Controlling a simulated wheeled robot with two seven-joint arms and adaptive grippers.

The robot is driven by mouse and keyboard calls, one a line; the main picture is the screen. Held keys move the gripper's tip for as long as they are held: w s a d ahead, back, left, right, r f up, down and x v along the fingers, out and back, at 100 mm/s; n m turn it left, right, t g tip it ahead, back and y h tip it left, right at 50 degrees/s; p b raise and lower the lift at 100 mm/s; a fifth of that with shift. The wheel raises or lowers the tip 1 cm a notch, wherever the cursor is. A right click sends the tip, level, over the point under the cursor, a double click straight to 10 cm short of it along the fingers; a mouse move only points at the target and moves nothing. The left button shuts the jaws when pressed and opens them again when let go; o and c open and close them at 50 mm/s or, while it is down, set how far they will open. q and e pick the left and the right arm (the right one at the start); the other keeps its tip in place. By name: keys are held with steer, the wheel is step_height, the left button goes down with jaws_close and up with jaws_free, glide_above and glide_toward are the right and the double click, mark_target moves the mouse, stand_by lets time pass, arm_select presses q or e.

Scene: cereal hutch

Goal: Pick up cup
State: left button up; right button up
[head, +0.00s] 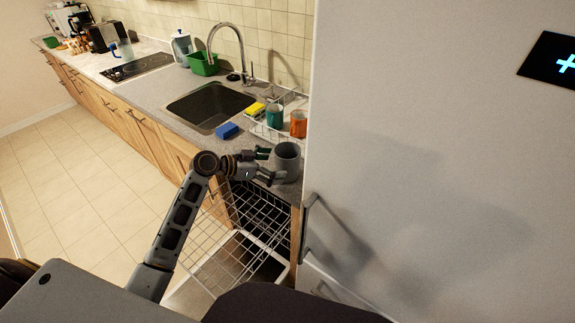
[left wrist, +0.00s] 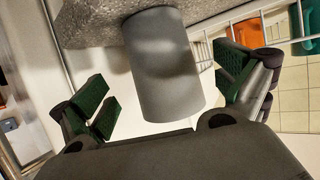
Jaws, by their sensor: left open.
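A grey cup (head: 287,160) stands on the counter near its front right end, close to the fridge side. My left gripper (head: 268,166) reaches it from the left, with its fingers open and their tips at the cup's near side. In the left wrist view the grey cup (left wrist: 163,62) lies between the two spread green-padded fingers of the left gripper (left wrist: 165,95), with a gap visible on each side. My right gripper is not in view. A teal cup (head: 274,116) and an orange cup (head: 298,124) stand in the drying rack behind.
A tall white fridge (head: 430,140) stands close on the right. An open dishwasher with a wire rack (head: 262,215) lies below the arm.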

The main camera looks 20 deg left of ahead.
arm_select(q)
steer(key=shift+w+d, duration=0.1)
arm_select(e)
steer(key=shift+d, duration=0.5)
arm_select(q)
steer(key=shift+d, duration=0.1)
steer(key=shift+p+x, duration=0.75)
steer(key=shift+x, duration=1.4)
steer(key=shift+w+d+f, duration=0.1)
steer(key=shift+w+f, duration=0.2)
steer(key=shift+w, duration=0.05)
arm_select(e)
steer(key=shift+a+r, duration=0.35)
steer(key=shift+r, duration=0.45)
arm_select(q)
steer(key=c, duration=1.1)
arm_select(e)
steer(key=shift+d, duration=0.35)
arm_select(q)
steer(key=shift+r, duration=0.1)
steer(key=shift+c, duration=0.2)
